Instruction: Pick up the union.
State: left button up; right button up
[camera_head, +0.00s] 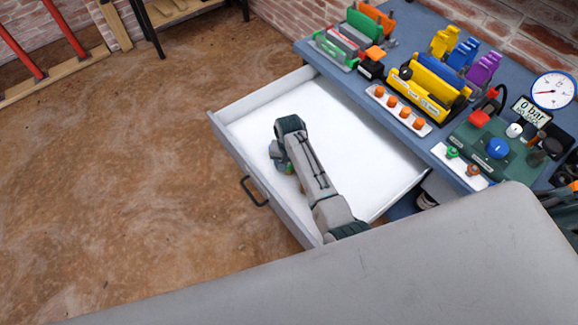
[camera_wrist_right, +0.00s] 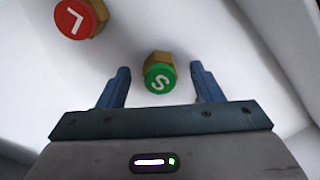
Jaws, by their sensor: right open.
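In the right wrist view, a brass fitting with a green face marked S (camera_wrist_right: 159,78) stands in the white drawer, between the fingers of my right gripper (camera_wrist_right: 160,70). The fingers are open, with a gap on either side of it. A second brass fitting with a red face marked L (camera_wrist_right: 76,18) is at the upper left, outside the fingers. I cannot tell from the labels which one is the union. In the head view my right gripper (camera_head: 284,164) points down into the drawer, and the arm hides most of what is below. My left gripper is not in view.
The open white drawer (camera_head: 350,130) has raised walls and a dark handle (camera_head: 254,192) at its front. The blue workbench (camera_head: 408,45) above carries coloured holders, a row of orange-topped pieces (camera_head: 398,110), a pressure gauge (camera_head: 553,90) and a green test fixture (camera_head: 490,150).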

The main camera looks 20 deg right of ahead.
jog(key=shift+f, duration=0.45)
jog(key=shift+c, duration=0.4)
jog(key=c, duration=1)
jog(key=shift+r, duration=0.15)
notch_tip(320, 180, up, 10)
jog(key=shift+f+b, duration=0.1)
jog(key=shift+b, duration=0.5)
jog(key=shift+w, duration=0.1)
